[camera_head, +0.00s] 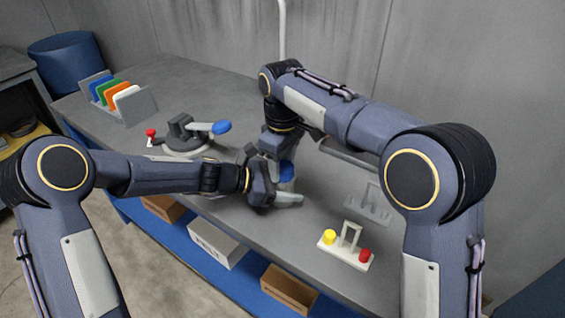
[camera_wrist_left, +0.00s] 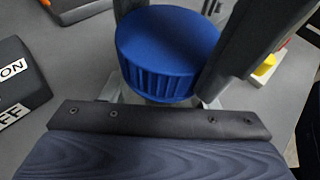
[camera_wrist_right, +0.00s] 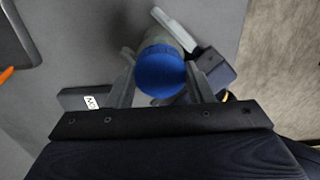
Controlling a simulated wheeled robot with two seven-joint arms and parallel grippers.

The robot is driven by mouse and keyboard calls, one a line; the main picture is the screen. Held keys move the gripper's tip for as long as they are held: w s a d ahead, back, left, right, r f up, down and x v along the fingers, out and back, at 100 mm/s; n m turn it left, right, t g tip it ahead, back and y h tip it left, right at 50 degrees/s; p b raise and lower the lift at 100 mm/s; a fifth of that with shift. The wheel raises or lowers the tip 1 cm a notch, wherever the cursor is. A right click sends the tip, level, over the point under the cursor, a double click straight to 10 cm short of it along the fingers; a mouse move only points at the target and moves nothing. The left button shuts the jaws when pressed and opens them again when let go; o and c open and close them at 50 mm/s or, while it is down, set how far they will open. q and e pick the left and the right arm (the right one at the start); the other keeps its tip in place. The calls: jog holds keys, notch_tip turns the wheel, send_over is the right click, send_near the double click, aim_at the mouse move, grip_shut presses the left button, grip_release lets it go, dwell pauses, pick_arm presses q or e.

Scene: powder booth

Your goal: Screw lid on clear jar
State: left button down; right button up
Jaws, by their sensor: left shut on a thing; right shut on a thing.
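The blue lid (camera_head: 287,171) shows between my two grippers over the table. It also shows large in the left wrist view (camera_wrist_left: 168,50) and in the right wrist view (camera_wrist_right: 160,70). The clear jar (camera_head: 287,186) is directly under the lid, mostly hidden by fingers and lid. My left gripper (camera_head: 285,198) reaches in from the left and is shut on the jar. My right gripper (camera_wrist_right: 160,68) comes from above, shut with its fingers on either side of the lid. I cannot tell whether the lid's thread is engaged.
A round fixture (camera_head: 185,135) with a blue-tipped lever stands left of the grippers. A rack of coloured cards (camera_head: 118,100) stands farther left. A white stand (camera_head: 345,248) with yellow and red knobs is near the front right. Boxes (camera_head: 217,243) sit on the blue shelf below.

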jog(key=shift+m, duration=0.7)
jog(key=o, duration=1.1)
jog(key=shift+r, duration=2.25)
jog(key=shift+c, duration=0.4)
